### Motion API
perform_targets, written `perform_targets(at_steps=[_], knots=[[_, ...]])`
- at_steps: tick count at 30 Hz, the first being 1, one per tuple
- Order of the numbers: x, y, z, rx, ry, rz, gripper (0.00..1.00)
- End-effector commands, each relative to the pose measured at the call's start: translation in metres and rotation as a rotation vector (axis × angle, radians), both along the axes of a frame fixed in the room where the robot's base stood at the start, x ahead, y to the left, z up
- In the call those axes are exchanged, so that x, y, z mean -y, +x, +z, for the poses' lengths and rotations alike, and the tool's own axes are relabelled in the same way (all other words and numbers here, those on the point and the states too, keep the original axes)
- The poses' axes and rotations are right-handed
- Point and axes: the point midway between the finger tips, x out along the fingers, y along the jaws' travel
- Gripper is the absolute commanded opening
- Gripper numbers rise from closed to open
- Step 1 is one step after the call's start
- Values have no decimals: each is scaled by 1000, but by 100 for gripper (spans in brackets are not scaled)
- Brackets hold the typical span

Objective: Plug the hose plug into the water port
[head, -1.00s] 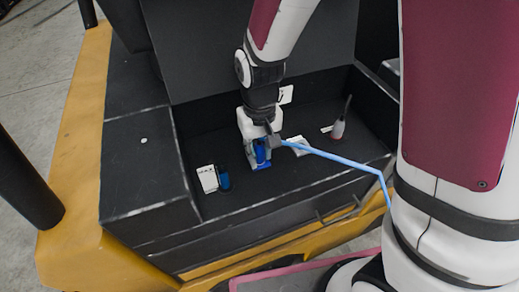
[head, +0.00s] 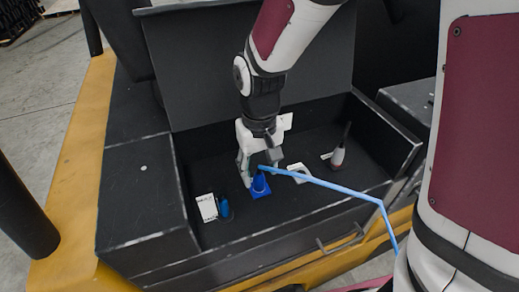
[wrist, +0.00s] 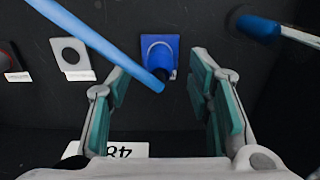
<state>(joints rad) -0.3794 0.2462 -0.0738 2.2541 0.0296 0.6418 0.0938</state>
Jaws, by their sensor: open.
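The water port is a blue square block (wrist: 152,42) on the dark tray floor; it also shows in the head view (head: 262,193). The blue hose plug (head: 260,182) stands upright on the port, its lower end meeting it. How deep it sits I cannot tell. It also shows in the wrist view (wrist: 160,62). A light blue hose (head: 330,184) runs from the plug's top to the right in the head view. My gripper (head: 258,168) is open above the plug, its teal-padded fingers (wrist: 160,100) spread to either side, apart from it.
A white plate with a hole (head: 298,173) lies right of the port. Further right stands a red-grey piece with a dark stem (head: 338,155). The tray's walls (head: 400,150) and raised lid surround the workspace.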

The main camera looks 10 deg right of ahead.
Motion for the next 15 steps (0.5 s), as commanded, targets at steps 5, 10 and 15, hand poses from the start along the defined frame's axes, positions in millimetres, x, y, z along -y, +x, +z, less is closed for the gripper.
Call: perform_targets(at_steps=[5, 10, 15], knots=[[0, 1, 38, 4, 2, -1, 47], [0, 0, 62, 2, 1, -1, 47], [0, 0, 73, 0, 0, -1, 47]])
